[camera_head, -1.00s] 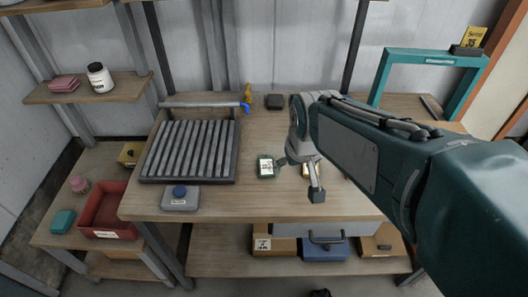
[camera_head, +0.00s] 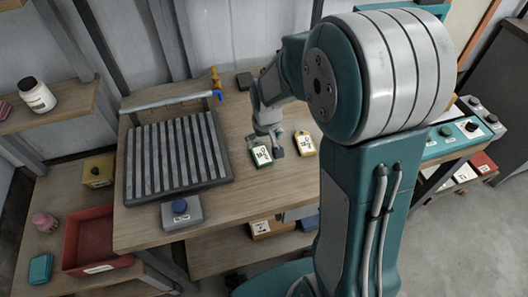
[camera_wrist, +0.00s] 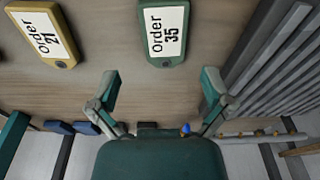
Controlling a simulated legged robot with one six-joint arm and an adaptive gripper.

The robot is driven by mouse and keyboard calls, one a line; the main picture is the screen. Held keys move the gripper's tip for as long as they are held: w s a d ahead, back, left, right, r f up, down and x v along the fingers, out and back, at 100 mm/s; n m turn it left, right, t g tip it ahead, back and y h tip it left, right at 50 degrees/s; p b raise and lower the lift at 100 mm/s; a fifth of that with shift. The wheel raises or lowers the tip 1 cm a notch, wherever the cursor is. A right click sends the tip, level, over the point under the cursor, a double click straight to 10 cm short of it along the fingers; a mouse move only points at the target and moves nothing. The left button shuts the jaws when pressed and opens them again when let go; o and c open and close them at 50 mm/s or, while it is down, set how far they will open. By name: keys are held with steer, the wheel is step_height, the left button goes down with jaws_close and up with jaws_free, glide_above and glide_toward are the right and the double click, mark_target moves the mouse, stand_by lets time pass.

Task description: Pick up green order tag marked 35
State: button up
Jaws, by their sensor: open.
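The green order tag marked 35 (camera_head: 261,157) lies flat on the workbench (camera_head: 230,197). In the wrist view the green tag (camera_wrist: 163,32) lies label up, and "Order 35" is readable. My gripper (camera_wrist: 160,82) is open and empty; its two fingers are spread, with the tag lying ahead of the gap between them. No contact with the tag shows. In the head view my gripper (camera_head: 271,146) is beside the tag, low over the bench; its exact height cannot be told.
A yellow tag marked 21 (camera_wrist: 44,33) lies beside the green tag; the head view also shows this yellow tag (camera_head: 304,143). A slatted rack (camera_head: 178,155) stands left on the bench. A grey box with a blue button (camera_head: 181,213) sits at its front edge.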

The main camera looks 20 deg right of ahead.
mark_target(259, 153)
steer(key=shift+a+f, duration=0.35)
steer(key=f, duration=0.4)
steer(key=shift+w+a+f, duration=0.2)
steer(key=shift+w+a, duration=0.05)
steer(key=shift+w, duration=0.1)
steer(key=shift+d+f, duration=0.2)
steer(key=shift+d, duration=0.35)
steer(key=shift+a, duration=0.15)
steer(key=c, duration=0.7)
steer(key=shift+a, duration=0.2)
steer(key=shift+c, duration=0.8)
steer(key=shift+a, duration=0.15)
